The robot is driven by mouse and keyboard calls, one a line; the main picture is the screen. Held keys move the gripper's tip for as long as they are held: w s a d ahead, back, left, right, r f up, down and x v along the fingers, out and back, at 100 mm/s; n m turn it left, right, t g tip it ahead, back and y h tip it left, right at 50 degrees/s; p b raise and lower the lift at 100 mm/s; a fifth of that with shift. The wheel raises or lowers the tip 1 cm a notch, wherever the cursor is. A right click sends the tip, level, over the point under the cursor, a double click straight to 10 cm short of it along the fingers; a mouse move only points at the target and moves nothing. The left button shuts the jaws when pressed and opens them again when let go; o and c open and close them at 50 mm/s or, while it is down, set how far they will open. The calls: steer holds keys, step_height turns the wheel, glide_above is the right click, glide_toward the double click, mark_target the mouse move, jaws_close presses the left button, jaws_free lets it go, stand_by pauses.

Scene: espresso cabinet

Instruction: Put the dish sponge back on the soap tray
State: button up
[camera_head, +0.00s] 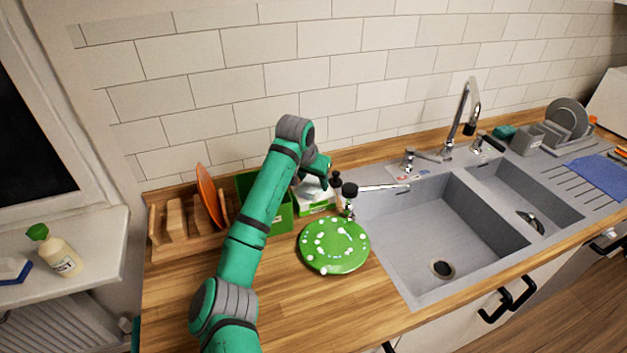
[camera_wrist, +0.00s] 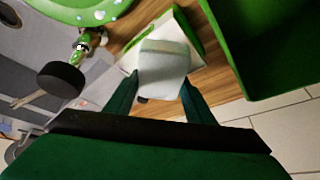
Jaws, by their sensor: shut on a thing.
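My gripper (camera_wrist: 160,98) is shut on a pale, whitish block, which I take for the dish sponge (camera_wrist: 163,68). The block sits between the fingertips. Below it in the wrist view is a white and green tray-like thing (camera_wrist: 186,22), which may be the soap tray. It also shows in the head view (camera_head: 318,208), between the green box and the sink. I cannot tell whether the block touches it. In the head view my gripper (camera_head: 312,180) is over this spot, and my arm partly hides the held block.
A green box (camera_head: 281,215) stands close on the left, partly behind my arm. A round green plate with white spots (camera_head: 335,246) lies in front. A wooden rack (camera_head: 175,225) holds an orange plate (camera_head: 209,194).

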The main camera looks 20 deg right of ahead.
steer(key=o, duration=1.4)
steer(key=shift+w, duration=0.1)
steer(key=v, duration=1.2)
steer(key=shift+r, duration=0.1)
